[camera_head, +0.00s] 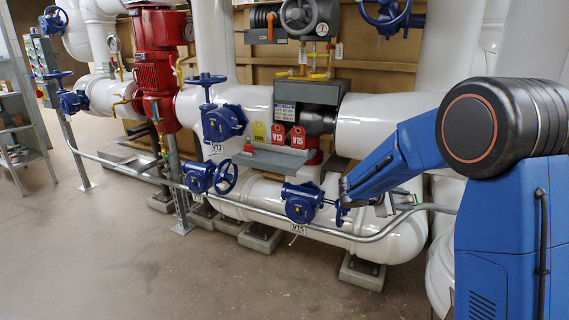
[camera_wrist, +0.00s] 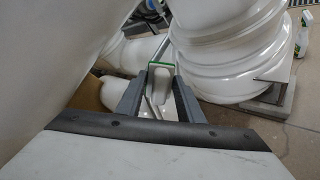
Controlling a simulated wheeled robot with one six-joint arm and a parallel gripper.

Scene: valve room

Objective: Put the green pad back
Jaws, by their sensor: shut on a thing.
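In the wrist view, the two grey fingers of my gripper (camera_wrist: 160,92) are shut on a pale block with a green edge (camera_wrist: 162,64), which I take to be the green pad. Its green edge faces away from my wrist, and its lower part lies between the fingers. In the head view, the blue forearm reaches down to the left in front of the white pipes. The pad cannot be made out there. Beyond the pad in the wrist view are white pipes, close on both sides.
A grey ledge (camera_head: 272,160) with tags above it is fixed by the pipes. A grey handrail (camera_head: 345,237) runs along the front, near blue valves (camera_head: 302,203). A white and green bottle (camera_wrist: 303,32) stands at the right. The floor at the front left is clear.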

